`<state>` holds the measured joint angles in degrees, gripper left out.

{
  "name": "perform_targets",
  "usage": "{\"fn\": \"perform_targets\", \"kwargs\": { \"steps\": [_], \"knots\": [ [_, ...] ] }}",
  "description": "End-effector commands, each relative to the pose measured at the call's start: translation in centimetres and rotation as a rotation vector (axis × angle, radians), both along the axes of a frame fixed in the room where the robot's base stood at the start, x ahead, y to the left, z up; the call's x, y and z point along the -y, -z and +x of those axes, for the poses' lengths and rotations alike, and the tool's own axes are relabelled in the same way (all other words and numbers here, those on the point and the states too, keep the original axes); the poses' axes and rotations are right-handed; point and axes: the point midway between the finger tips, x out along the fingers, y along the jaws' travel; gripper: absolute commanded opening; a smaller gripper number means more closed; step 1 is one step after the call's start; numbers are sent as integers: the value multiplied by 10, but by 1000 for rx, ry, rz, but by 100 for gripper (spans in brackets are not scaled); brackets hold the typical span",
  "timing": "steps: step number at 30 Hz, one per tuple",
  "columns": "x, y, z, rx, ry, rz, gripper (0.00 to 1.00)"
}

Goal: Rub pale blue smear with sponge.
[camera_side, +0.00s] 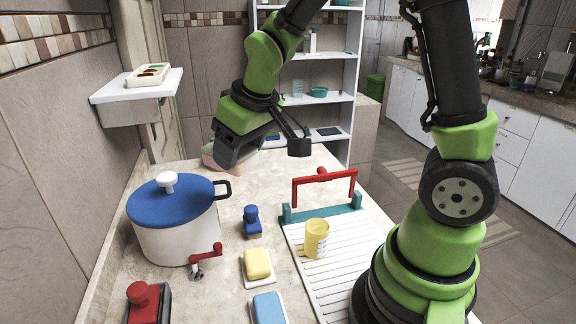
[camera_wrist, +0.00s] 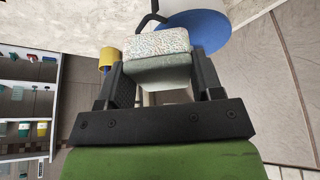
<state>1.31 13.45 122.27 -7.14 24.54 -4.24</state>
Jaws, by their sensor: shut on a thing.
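My gripper (camera_side: 262,150) is raised over the far part of the counter. In the wrist view, my gripper (camera_wrist: 160,70) is shut on a block-shaped sponge (camera_wrist: 162,43) with a speckled face and a pale grey-green body. A yellow sponge (camera_side: 257,263) and a blue sponge (camera_side: 268,306) lie on pale dishes at the front. I cannot make out the pale blue smear in either view.
A white pot (camera_side: 175,238) with a blue lid (camera_side: 172,203) stands at left. A blue-handled brush (camera_side: 252,218), red-handled crank (camera_side: 206,255), red-knobbed tool (camera_side: 143,303), yellow mug (camera_side: 316,238) and ribbed drainer (camera_side: 308,284) with a red handle stand nearby.

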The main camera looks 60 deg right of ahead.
Motion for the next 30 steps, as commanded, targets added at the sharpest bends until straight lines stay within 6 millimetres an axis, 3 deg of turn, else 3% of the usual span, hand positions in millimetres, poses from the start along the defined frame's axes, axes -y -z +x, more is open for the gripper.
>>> {"fn": "perform_targets", "kwargs": {
  "steps": [5, 9, 12, 18, 21, 25, 30],
  "knots": [
    [52, 14, 26, -4, 245, -1, 41],
    [119, 33, 43, -4, 527, -2, 41],
    [168, 49, 45, -5, 728, -2, 41],
    [260, 82, 26, -3, 1107, -1, 41],
    [297, 97, 10, -4, 1264, -1, 41],
    [330, 112, -10, -2, 1415, 0, 41],
    [350, 121, -24, -1, 1514, -1, 41]
  ]
}}
